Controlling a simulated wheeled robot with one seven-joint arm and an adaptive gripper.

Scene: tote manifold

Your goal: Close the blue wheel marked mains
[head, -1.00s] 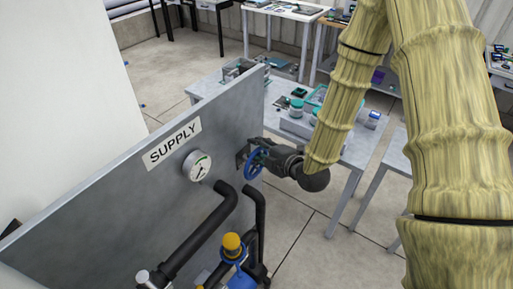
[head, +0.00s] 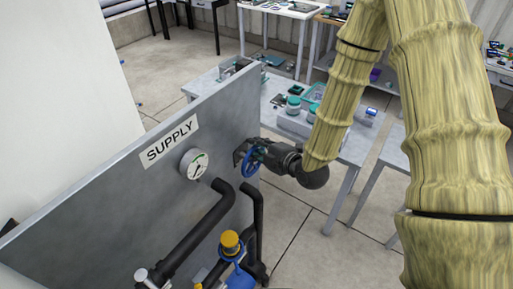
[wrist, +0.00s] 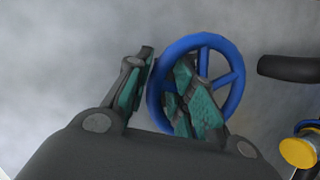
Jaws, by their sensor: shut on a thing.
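The blue wheel (head: 250,163) stands out from the grey panel, at the panel's right end in the head view. In the wrist view the blue wheel (wrist: 234,99) shows as a ring with spokes. My gripper (head: 256,154) is at the wheel, reaching it from the right. In the wrist view my gripper (wrist: 165,90) has one green-padded finger outside the left rim and the other across the inside of the wheel, shut on the rim. The fingers hide part of the rim and hub. No mains label is readable.
The grey panel (head: 110,190) carries a SUPPLY sign (head: 169,141) and a round gauge (head: 194,164). Black pipes (head: 205,230) and a yellow-topped valve (head: 231,243) stand below the wheel. A table (head: 345,155) with small items is behind my gripper.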

